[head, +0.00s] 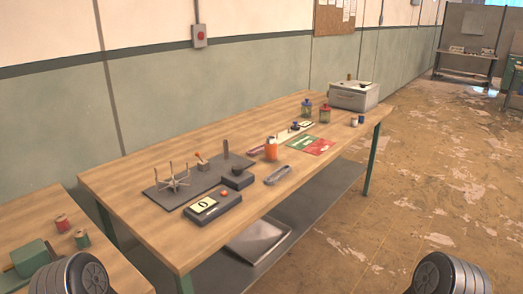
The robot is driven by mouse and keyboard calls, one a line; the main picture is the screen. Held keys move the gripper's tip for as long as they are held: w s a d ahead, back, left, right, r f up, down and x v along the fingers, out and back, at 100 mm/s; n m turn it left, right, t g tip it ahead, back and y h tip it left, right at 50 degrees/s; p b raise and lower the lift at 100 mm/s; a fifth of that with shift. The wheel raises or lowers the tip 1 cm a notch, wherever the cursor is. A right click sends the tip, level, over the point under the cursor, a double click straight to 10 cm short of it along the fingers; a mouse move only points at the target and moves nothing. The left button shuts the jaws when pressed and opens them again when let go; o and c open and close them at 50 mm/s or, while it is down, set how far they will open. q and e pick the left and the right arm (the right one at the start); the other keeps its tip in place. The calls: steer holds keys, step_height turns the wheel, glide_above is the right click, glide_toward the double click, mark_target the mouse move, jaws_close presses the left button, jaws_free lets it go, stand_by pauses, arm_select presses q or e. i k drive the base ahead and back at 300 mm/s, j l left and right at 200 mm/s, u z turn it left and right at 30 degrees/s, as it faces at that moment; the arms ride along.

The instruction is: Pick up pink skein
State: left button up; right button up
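A small mauve-pink oblong bundle (260,151), which looks like the pink skein, lies on the wooden workbench (130,180). It is partly hidden behind an orange container (271,149). A similar grey oblong bundle (278,175) lies nearer the bench's front edge. Only dark rounded parts of my arms show at the bottom left and bottom right corners. Neither gripper is in view.
A dark plate with a pronged winder (173,178) and a scale (213,206) occupy the near part of the bench. Green and red cards (319,146), jars and a grey box (353,95) stand farther back. A second bench (85,262) is at lower left. Floor is open at right.

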mark_target(250, 153)
steer(key=i+l, duration=0.35)
steer(key=l, duration=0.2)
steer(key=i+l+u, duration=0.1)
steer(key=i+l, duration=0.2)
steer(key=l, duration=0.25)
steer(key=i+l, duration=0.35)
steer(key=l, duration=0.25)
steer(key=i+l+u, duration=0.1)
steer(key=i+l, duration=0.2)
steer(key=l, duration=0.25)
steer(key=i+l, duration=0.3)
steer(key=l, duration=0.3)
steer(key=i+l+u, duration=0.1)
steer(key=i+l, duration=0.2)
steer(key=l, duration=0.3)
steer(key=i+l, duration=0.25)
steer(key=l, duration=0.4)
steer(key=i+l+u, duration=0.1)
steer(key=i+l, duration=0.2)
steer(key=l, duration=0.3)
